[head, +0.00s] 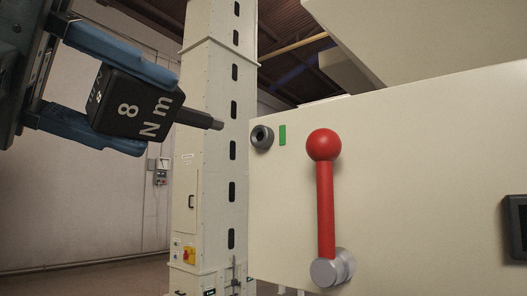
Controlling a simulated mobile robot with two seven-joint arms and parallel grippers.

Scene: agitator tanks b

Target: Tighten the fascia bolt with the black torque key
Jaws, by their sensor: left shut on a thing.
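The black torque key (125,108) is marked "8 Nm" in white and has a dark shaft pointing right. My left gripper (140,108) is shut on its block-shaped body, one blue finger above and one below. The key is held in the air, tilted slightly down to the right. The fascia bolt (262,136) is a dark round fitting with a central recess on the cream panel (420,170), beside a small green mark. The shaft tip appears a little left of and above the bolt, apart from it. My right gripper is not in view.
A red lever (325,205) with a ball top rises from a grey hub on the panel, right of the bolt. A dark-framed unit (516,228) sits at the panel's right edge. A tall cream column (212,150) stands behind. The space left of the bolt looks open.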

